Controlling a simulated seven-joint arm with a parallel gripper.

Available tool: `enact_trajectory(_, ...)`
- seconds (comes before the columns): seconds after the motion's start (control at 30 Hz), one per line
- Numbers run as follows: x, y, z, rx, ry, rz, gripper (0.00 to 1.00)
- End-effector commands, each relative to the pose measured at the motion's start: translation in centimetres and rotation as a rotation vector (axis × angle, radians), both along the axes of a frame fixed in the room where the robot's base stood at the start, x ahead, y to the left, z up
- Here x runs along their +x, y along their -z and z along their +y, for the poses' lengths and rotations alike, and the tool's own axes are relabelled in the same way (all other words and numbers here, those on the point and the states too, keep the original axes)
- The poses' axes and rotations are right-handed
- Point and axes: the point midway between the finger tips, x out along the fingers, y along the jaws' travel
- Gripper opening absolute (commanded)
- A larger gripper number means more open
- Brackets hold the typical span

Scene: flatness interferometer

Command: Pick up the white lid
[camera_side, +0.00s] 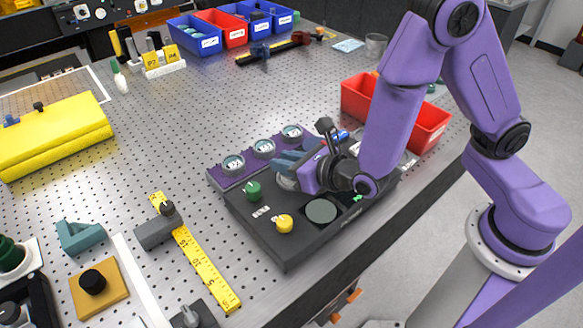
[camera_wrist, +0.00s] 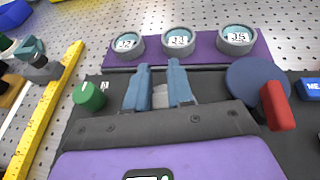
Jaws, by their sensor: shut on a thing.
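My gripper (camera_side: 288,166), with blue fingers, is low over the black instrument base. The fingers also show in the wrist view (camera_wrist: 159,72), with a narrow gap between them. A pale whitish piece (camera_wrist: 161,97), which looks like the white lid, sits between the fingers. In the side view a light rounded edge of it (camera_side: 286,183) shows just below the fingers. Most of it is hidden by the fingers and the gripper body, so I cannot tell whether it touches the base.
Three numbered round pieces (camera_wrist: 178,41) stand on a purple strip behind the fingers. A green knob (camera_wrist: 89,96) is left, and a blue disc (camera_wrist: 250,80) with a red handle (camera_wrist: 277,105) is close right. A yellow knob (camera_side: 284,223) is on the base; a red bin (camera_side: 432,126) stands behind.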

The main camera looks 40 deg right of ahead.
Motion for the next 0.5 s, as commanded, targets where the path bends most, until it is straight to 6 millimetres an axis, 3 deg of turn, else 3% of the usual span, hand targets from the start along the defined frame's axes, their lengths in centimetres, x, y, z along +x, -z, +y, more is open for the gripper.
enact_trajectory(0.03, -0.5, 0.8, -0.2, -0.020, -0.006, 0.027, 0.00)
enact_trajectory(0.23, -0.5, 0.2, -0.2, -0.019, -0.007, 0.026, 0.00)
enact_trajectory(0.5, -0.4, -2.5, -0.1, -0.010, -0.006, 0.021, 0.00)
